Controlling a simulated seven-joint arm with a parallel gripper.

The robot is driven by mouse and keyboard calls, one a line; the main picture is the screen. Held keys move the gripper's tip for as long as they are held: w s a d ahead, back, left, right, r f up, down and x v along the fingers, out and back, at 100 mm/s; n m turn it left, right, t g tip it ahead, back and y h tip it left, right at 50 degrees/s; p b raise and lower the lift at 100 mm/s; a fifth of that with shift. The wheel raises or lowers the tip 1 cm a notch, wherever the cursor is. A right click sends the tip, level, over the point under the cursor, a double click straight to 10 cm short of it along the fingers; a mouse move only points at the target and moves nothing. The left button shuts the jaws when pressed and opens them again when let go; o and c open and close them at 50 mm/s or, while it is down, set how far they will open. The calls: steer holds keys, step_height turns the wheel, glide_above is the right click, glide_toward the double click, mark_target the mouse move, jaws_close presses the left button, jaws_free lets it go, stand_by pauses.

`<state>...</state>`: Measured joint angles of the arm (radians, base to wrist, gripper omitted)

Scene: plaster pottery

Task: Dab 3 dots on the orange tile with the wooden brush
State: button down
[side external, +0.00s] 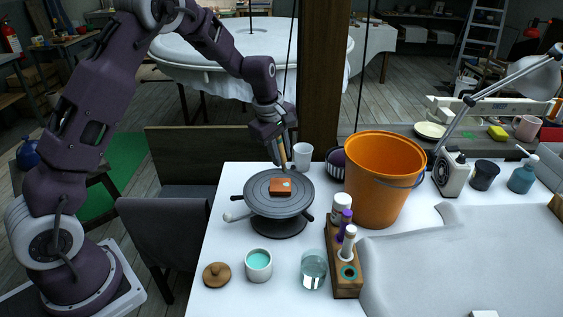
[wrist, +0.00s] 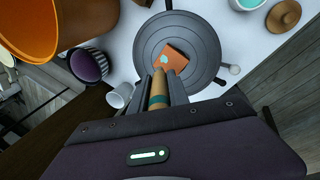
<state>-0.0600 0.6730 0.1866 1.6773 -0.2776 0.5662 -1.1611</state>
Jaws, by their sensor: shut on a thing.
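My gripper (side external: 278,156) is shut on the wooden brush (side external: 283,156), which points down over the grey turntable (side external: 258,203). In the wrist view the brush (wrist: 158,92) runs forward between the fingers. A pale teal mark (wrist: 164,60) shows on the tile (wrist: 176,57) in the wrist view. The brush tip is close to the tile; I cannot tell whether it touches. A white cup of teal paint (side external: 258,266) stands in front of the turntable.
A large orange bucket (side external: 383,178) stands right of the turntable, with a white cup (side external: 303,156) behind. A wooden holder (side external: 345,277) with bottles, a glass of water (side external: 313,270) and a wooden lid (side external: 216,275) are in front. The table's left edge is close to the turntable.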

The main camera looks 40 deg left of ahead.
mark_target(272, 183)
steer(key=shift+s+a+f, duration=0.2)
steer(key=shift+a+f, duration=0.45)
steer(key=shift+f, duration=0.2)
steer(key=shift+s+a+f, duration=0.15)
steer(key=shift+a+f, duration=0.5)
steer(key=shift+f, duration=0.15)
steer(key=shift+f, duration=0.45)
steer(key=v, duration=0.2)
steer(key=w+v, duration=0.1)
steer(key=v, duration=0.1)
steer(key=shift+r, duration=0.3)
stand_by(0.7)
steer(key=shift+s+d+f, duration=0.35)
steer(key=shift+s+f, duration=0.05)
steer(key=shift+f, duration=0.2)
steer(key=shift+s+d+f, duration=0.35)
steer(key=shift+s+f, duration=0.05)
steer(key=shift+f, duration=0.2)
steer(key=shift+s+d+f, duration=0.35)
steer(key=shift+s+f, duration=0.05)
steer(key=shift+f, duration=0.2)
